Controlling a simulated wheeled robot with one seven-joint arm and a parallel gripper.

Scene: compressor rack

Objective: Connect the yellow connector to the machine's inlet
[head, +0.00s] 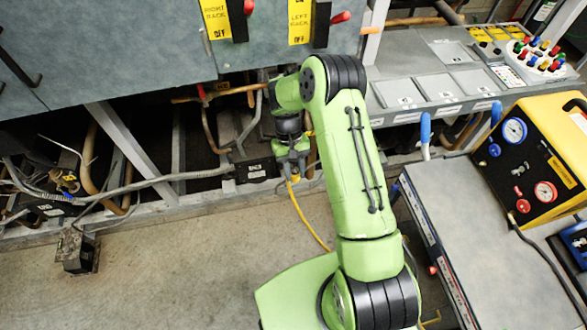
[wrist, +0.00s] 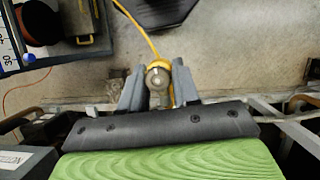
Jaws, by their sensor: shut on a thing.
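My gripper (head: 291,166) hangs at the end of my green arm, in front of the rack's lower frame. In the wrist view, my gripper (wrist: 160,88) is shut on the yellow connector (wrist: 158,66), whose round metal end shows between the two grey fingers. A yellow hose (wrist: 140,27) runs from the connector toward the top of the wrist view. In the head view the connector (head: 294,179) shows just below the fingers, and its hose (head: 306,220) runs down to the floor behind my arm. I cannot make out the machine's inlet; my arm hides part of the rack.
The rack's metal frame (head: 150,213) with pipes and cables lies close behind my gripper. A yellow gauge unit (head: 540,150) stands on a grey cart (head: 460,220) at the right. A small dark box (head: 77,250) sits on the floor at left. The floor between is clear.

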